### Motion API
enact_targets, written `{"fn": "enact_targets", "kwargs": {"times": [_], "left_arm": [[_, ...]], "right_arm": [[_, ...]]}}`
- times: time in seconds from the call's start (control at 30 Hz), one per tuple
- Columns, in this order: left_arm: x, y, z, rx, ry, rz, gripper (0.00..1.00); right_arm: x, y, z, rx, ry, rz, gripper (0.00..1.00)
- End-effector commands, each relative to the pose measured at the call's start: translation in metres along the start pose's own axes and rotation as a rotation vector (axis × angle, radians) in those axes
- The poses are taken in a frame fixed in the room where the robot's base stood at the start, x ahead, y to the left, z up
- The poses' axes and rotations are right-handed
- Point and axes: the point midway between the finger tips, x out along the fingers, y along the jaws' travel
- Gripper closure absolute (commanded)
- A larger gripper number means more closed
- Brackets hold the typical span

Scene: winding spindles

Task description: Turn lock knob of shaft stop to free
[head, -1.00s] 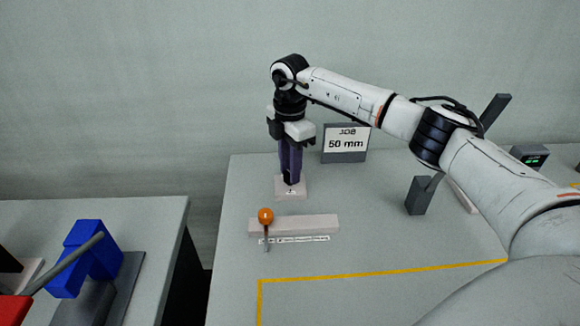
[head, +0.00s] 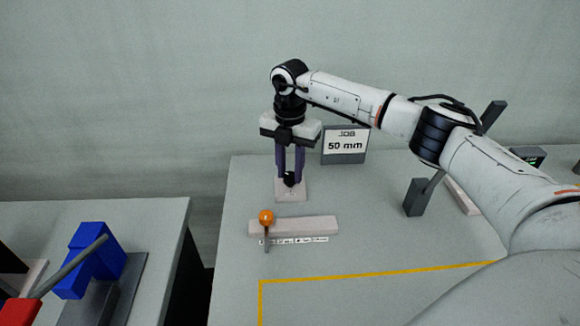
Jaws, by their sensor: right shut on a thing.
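A small black knob (head: 290,180) stands on a pale square base (head: 291,195) near the table's far left part. My right gripper (head: 290,180) reaches down from above and is shut on this knob, one dark purple finger on each side. The fingers hide part of the knob, and I cannot read any mark on its base. My left gripper is not in view.
In front of the knob lies a pale bar (head: 310,226) with an orange ball-topped lever (head: 266,217) and a printed strip. A "JOB 50 mm" sign (head: 345,145) stands behind to the right. A blue holder with a grey rod (head: 92,262) is on the left table. A gap separates the tables.

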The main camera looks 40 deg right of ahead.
Motion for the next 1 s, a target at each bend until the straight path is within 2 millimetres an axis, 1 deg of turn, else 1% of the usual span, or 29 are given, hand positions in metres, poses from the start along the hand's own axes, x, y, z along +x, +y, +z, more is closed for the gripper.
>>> {"fn": "enact_targets", "kwargs": {"times": [0.4, 1.0], "left_arm": [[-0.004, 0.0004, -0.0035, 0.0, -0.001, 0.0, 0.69], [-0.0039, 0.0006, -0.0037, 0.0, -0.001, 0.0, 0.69]], "right_arm": [[-0.0012, 0.0002, 0.0, -0.395, 0.0, 0.001, 0.96], [-0.0008, 0.0004, 0.0001, -0.965, -0.001, 0.002, 0.96]]}}
